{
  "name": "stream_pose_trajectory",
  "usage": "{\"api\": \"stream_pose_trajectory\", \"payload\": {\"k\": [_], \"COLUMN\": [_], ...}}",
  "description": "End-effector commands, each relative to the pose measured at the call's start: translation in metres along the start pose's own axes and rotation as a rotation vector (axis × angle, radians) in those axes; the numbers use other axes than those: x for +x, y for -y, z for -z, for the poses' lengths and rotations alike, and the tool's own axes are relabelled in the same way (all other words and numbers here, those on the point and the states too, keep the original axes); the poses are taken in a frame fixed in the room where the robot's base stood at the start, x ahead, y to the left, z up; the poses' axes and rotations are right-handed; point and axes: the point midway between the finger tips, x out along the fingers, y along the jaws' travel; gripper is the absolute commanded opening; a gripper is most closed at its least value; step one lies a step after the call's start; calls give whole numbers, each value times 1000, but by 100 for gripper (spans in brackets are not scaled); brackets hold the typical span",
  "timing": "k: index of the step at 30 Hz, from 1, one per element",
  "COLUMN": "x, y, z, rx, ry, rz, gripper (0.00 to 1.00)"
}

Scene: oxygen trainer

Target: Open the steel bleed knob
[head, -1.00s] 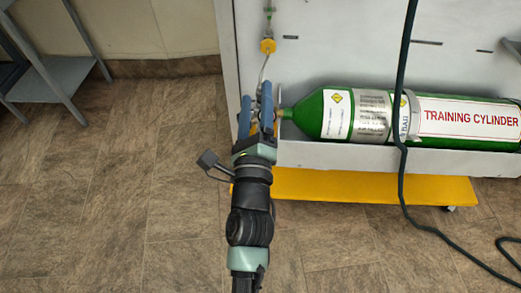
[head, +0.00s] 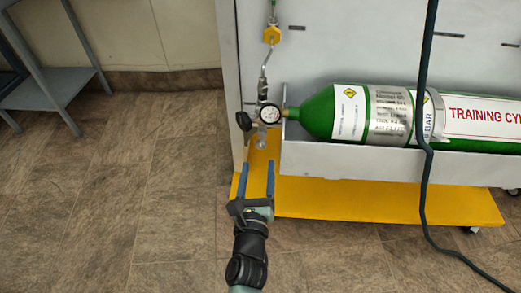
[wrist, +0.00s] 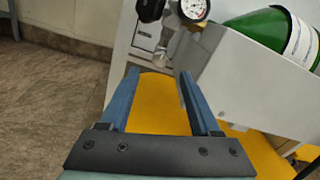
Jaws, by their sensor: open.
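A small steel knob (head: 262,141), which looks like the bleed knob, hangs below the round pressure gauge (head: 270,114) at the cylinder's neck. It also shows in the wrist view (wrist: 160,58), just beyond the fingertips. My gripper (head: 257,165) is open and empty, its two blue fingers pointing at the knob. In the wrist view, the gap between the fingers (wrist: 158,74) lines up with the knob, apart from it. A black knob (head: 243,121) sits left of the gauge. How far the steel knob is turned cannot be told.
The green training cylinder (head: 318,112) lies in a grey tray (head: 350,162) on the right. A yellow base (head: 380,203) extends below it. A dark hose (head: 423,110) hangs in front of the cylinder. A grey shelf (head: 50,88) stands far left; the floor between is clear.

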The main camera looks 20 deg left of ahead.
Motion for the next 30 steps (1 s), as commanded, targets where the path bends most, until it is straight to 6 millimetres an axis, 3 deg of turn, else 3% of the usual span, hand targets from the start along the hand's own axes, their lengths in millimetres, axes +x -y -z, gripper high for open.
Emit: {"api": "stream_pose_trajectory", "payload": {"k": [6,12,25,26,30], "x": [39,62,70,70,70], "y": [0,0,0,0,0], "z": [1,2,0,0,0], "rx": [0,-1,-1,-1,-1], "ry": [2,1,-1,-1,-1], "rz": [1,0,-1,-1,0], "gripper": [64,64,64,62,37]}}
